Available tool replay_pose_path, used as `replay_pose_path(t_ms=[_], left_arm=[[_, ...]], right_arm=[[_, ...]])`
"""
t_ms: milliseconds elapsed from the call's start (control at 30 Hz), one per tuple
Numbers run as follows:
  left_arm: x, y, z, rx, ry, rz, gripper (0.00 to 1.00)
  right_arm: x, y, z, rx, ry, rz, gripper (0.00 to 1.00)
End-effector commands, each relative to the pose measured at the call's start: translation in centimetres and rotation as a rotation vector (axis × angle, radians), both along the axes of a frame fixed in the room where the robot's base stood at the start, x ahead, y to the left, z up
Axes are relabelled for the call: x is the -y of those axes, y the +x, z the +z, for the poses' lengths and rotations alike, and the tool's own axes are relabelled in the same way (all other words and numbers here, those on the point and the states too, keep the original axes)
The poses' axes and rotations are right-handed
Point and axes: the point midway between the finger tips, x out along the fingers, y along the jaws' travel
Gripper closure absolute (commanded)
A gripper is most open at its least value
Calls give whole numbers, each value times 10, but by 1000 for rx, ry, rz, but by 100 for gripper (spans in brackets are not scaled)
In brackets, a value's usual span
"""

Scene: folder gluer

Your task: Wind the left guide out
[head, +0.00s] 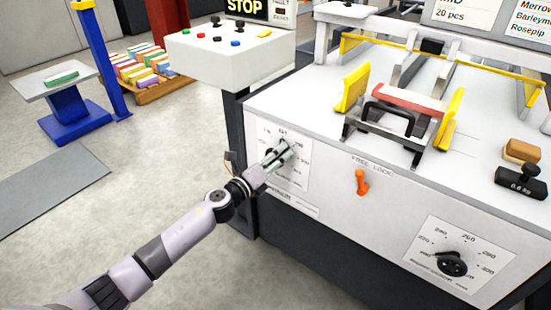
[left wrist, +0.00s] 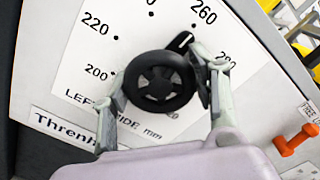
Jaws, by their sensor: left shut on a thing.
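The left guide dial, a black spoked handwheel (left wrist: 160,82), sits on a white scale plate (left wrist: 65,65) marked "LEFT GUIDE mm" on the machine's front. Its pointer (left wrist: 182,40) points up and right, close to the 260 mark in the left wrist view. My left gripper (head: 279,154) is shut on the handwheel, one finger on each side of it; it also shows in the left wrist view (left wrist: 162,92). In the head view the gripper mostly hides the wheel. The yellow left guide (head: 352,88) stands on the machine top. My right gripper is not in view.
An orange lever (head: 361,182) under "FREE LOCK" is right of the dial. A second dial (head: 452,263) is at lower right. The yellow right guide (head: 449,118), a black-handled frame and a weight (head: 521,182) are on top. A control box (head: 230,60) stands behind left.

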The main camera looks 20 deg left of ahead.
Motion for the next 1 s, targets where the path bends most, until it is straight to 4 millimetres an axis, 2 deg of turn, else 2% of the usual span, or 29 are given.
replay_pose_path(t_ms=[433, 1000], left_arm=[[0, -1, -3, 141, 402, -2, 74], [-1, -1, -3, 326, 911, -4, 74]], right_arm=[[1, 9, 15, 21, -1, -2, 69], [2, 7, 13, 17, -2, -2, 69]])
